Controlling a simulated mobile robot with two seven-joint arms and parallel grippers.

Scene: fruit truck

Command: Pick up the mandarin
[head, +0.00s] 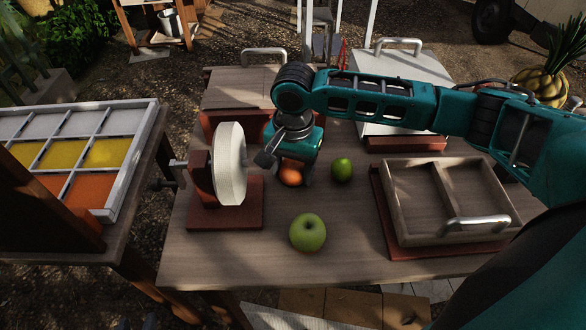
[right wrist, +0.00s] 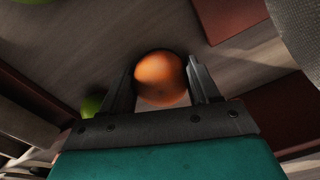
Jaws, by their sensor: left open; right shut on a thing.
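The orange mandarin (head: 290,177) is at the middle of the wooden table (head: 330,266), under my right gripper (head: 291,182). The right wrist view shows the mandarin (right wrist: 160,76) between the two fingers of the right gripper (right wrist: 163,80), which is shut on it. The gripper points down. In the head view the gripper hides the mandarin's upper part. I cannot tell whether the mandarin still touches the table. My left gripper is not in view.
A lime (head: 342,169) lies just right of the mandarin, and a green apple (head: 308,232) lies nearer the front. A white wheel on a stand (head: 230,165) is close on the left. A divided wooden tray (head: 420,200) stands right.

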